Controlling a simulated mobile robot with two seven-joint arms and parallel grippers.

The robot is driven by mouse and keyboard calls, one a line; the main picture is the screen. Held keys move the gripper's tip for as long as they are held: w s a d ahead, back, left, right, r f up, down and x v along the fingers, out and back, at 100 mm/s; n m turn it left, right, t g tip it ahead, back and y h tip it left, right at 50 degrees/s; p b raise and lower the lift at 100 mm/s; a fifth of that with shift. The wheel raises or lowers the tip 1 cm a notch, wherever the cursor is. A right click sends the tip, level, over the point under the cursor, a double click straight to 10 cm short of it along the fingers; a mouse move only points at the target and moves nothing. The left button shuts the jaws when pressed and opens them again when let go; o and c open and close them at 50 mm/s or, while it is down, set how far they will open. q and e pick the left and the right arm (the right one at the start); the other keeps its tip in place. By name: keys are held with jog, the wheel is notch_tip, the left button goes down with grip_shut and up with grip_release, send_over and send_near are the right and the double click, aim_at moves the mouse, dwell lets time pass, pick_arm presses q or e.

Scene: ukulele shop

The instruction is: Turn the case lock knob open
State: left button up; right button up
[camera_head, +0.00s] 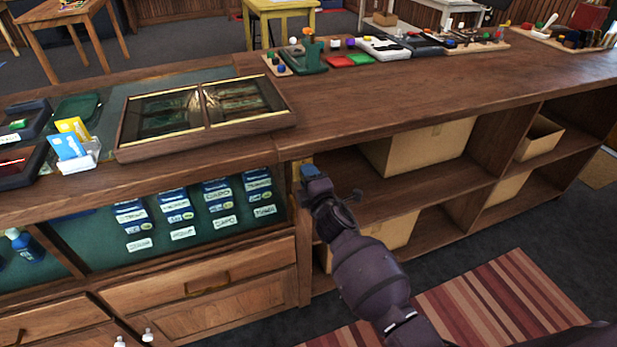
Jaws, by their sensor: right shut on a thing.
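The display case (160,225) is set in the front of the wooden counter, with a green back and rows of blue packets and white labels. At its upper right end, on the counter's upright, a small brass-coloured piece (296,172) shows beside my right gripper (311,174). My right gripper reaches up from the lower right and is shut at this spot, apparently on the lock knob. The knob is mostly hidden by the gripper, so its turn angle cannot be told. My left gripper is not in view.
A framed glass-topped box (205,112) and a card holder (78,160) stand on the counter (400,105). Open shelves with cardboard boxes (420,150) lie right of the gripper. A drawer with a handle (207,285) is below the case. A striped rug (480,300) covers the floor.

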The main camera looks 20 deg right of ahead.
jog(key=o, duration=0.9)
jog(key=s, duration=0.5)
jog(key=s+p, duration=0.1)
jog(key=s, duration=0.5)
jog(key=shift+d, duration=0.2)
jog(key=shift+w, duration=0.1)
